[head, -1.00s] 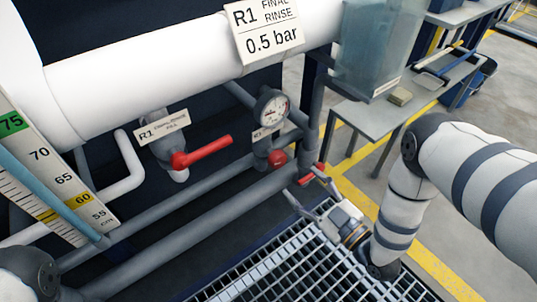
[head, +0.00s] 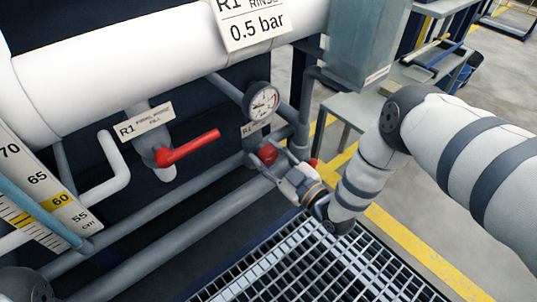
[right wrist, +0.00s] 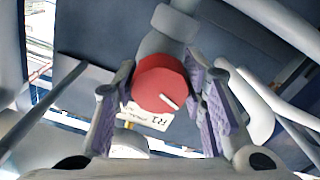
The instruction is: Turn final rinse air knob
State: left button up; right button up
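The red air knob (head: 267,153) sits on the pipework below a round pressure gauge (head: 263,101). In the right wrist view the knob (right wrist: 158,80) shows as a round red face with a pale pointer line slanting to the lower right. My right gripper (head: 282,163) is at the knob. In the right wrist view its fingers with purple pads (right wrist: 162,92) are open, one on each side of the knob. Narrow gaps seem to remain; I cannot tell whether a pad touches.
A red lever valve (head: 188,149) with a tag stands left of the knob. Grey pipes (head: 180,225) run below. A metal grating (head: 310,265) lies at the front. Another red part (head: 313,162) shows just behind my right gripper. A side table (head: 365,112) stands at the back right.

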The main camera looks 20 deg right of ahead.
jog(key=shift+r+m, duration=0.1)
jog(key=shift+m, duration=0.5)
jog(key=shift+c, duration=0.4)
jog(key=shift+m, duration=0.8)
jog(key=o, duration=1.2)
jog(key=shift+c, duration=0.2)
jog(key=shift+s, duration=0.1)
jog(key=v, duration=1.2)
